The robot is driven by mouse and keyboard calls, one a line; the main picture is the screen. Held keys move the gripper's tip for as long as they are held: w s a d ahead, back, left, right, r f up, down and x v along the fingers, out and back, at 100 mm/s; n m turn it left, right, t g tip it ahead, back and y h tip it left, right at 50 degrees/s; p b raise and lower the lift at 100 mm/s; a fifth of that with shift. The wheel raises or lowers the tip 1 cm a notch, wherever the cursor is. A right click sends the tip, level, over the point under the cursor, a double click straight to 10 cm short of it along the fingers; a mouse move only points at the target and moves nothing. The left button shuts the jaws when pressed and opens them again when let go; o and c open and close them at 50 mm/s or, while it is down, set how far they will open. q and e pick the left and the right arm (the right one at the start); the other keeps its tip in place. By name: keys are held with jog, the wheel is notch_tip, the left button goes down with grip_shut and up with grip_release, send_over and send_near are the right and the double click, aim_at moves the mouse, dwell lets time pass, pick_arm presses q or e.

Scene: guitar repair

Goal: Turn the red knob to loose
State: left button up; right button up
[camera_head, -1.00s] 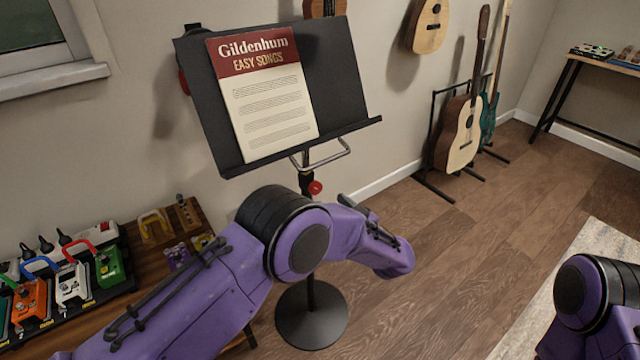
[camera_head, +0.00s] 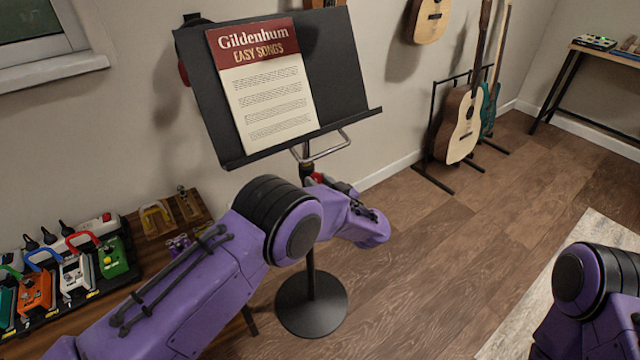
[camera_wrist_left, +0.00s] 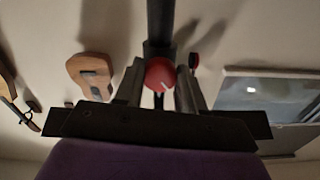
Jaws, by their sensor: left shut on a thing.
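The music stand (camera_head: 350,95) stands upright with its desk tilted back. Its red knob (camera_head: 317,177) is on the post below the desk and is mostly covered by my left gripper (camera_head: 320,181). In the left wrist view the round red knob (camera_wrist_left: 158,72) sits between the two fingers of my left gripper (camera_wrist_left: 160,88), which is shut on it. A short pale mark shows on the knob's face. My right gripper is out of view; only part of my right arm shows at the lower right.
A songbook (camera_head: 268,90) rests on the stand's desk. A pedalboard (camera_head: 75,270) with several pedals sits on a wooden bench at the left. Guitars (camera_head: 460,125) stand by the wall at the right. The wood floor between the stand and the rug (camera_head: 560,285) is clear.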

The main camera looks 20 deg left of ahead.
pick_arm(q)
jog(key=shift+f, duration=0.1)
jog(key=n+b, duration=1.1)
jog(key=n, duration=1.2)
jog(key=shift+n, duration=0.4)
jog(key=shift+b, duration=0.3)
jog(key=o, duration=1)
jog(key=shift+o, duration=0.2)
jog(key=shift+r, duration=0.2)
